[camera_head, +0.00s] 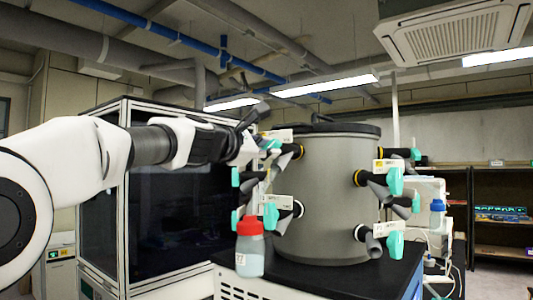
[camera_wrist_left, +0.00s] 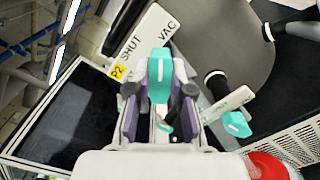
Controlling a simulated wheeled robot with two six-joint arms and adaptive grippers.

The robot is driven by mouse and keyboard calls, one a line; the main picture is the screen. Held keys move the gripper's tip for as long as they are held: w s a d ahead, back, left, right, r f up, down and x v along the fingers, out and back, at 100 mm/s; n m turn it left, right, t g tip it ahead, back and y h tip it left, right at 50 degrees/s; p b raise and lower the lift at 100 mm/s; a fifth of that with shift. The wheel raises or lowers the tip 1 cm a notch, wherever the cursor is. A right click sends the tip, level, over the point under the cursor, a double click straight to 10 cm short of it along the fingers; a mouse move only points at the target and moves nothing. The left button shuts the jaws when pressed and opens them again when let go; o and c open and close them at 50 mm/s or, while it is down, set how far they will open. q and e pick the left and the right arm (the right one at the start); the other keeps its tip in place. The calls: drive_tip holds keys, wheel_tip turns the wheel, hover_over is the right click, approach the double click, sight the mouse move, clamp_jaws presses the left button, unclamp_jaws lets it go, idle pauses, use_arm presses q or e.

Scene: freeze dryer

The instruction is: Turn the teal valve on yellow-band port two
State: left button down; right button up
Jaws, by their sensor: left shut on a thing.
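The grey drum (camera_head: 325,190) carries several ports with teal valves. The port-two valve is a teal handle (camera_wrist_left: 159,75) beside a white label (camera_wrist_left: 138,42) with a yellow P2 patch and the words SHUT and VAC. In the head view this valve (camera_head: 271,144) sits at the drum's upper left, partly hidden by my gripper. My left gripper (camera_head: 262,150) reaches it from the left. In the left wrist view its two fingers (camera_wrist_left: 160,105) are on either side of the teal handle, shut on it. My right gripper is in neither view.
A lower teal valve (camera_head: 270,216) is below, close to a red-capped bottle (camera_head: 250,262). More teal valves (camera_head: 396,182) are on the drum's right side. A dark-glass cabinet (camera_head: 165,215) stands behind my left arm. Shelves (camera_head: 500,215) are at the far right.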

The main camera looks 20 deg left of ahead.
use_arm(q)
drive_tip(key=shift+m, duration=0.6)
drive_tip(key=shift+r, duration=0.1)
drive_tip(key=c, duration=1.1)
unclamp_jaws()
drive_tip(key=shift+o, duration=0.3)
drive_tip(key=shift+w, duration=0.1)
